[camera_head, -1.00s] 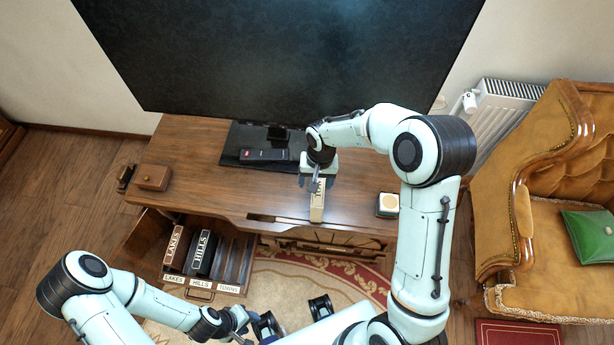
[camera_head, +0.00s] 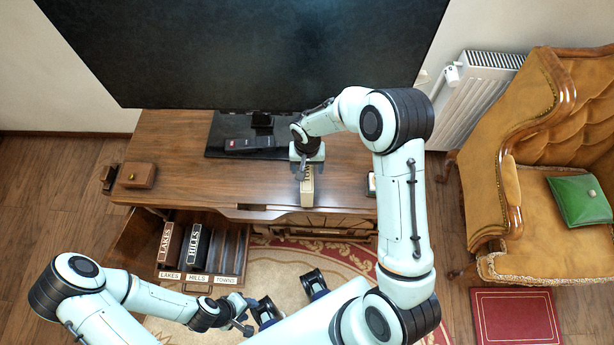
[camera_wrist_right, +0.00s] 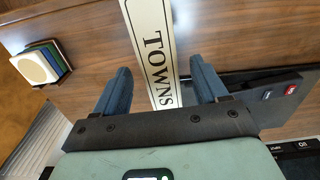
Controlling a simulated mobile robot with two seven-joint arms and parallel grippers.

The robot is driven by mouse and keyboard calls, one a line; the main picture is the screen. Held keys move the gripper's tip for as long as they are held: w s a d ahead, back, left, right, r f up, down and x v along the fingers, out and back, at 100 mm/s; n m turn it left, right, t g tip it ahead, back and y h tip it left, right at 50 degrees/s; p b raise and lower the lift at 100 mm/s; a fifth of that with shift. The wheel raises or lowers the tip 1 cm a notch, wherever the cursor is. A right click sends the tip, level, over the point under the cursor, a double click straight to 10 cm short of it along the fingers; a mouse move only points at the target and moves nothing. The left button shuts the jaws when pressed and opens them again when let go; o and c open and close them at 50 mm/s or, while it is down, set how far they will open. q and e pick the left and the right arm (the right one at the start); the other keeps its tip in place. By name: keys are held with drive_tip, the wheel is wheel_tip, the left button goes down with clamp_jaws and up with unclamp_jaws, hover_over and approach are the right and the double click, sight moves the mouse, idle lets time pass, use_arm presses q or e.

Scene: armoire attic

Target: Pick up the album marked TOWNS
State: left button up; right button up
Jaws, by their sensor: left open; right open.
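The TOWNS album (camera_head: 307,190) is a narrow cream-spined album lying on the wooden TV cabinet in front of the TV stand. In the right wrist view its spine (camera_wrist_right: 154,52) reads TOWNS. My right gripper (camera_head: 302,172) is above its far end. The two blue fingers (camera_wrist_right: 162,85) are open, one on each side of the spine, with a gap on both sides. My left gripper (camera_head: 246,316) is open and empty, low in the head view near my base, away from the album.
A drawer rack (camera_head: 200,277) labelled LAKES, HILLS, TOWNS holds the LAKES album (camera_head: 170,244) and the HILLS album (camera_head: 197,250); its TOWNS slot is empty. A remote (camera_head: 243,143) lies on the TV stand. A coaster stack (camera_wrist_right: 38,66) and wooden box (camera_head: 137,175) sit on the cabinet.

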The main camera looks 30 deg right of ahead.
wheel_tip(320, 180, down, 2)
drive_tip(key=shift+f, duration=0.1)
clamp_jaws()
drive_tip(key=shift+w, duration=0.1)
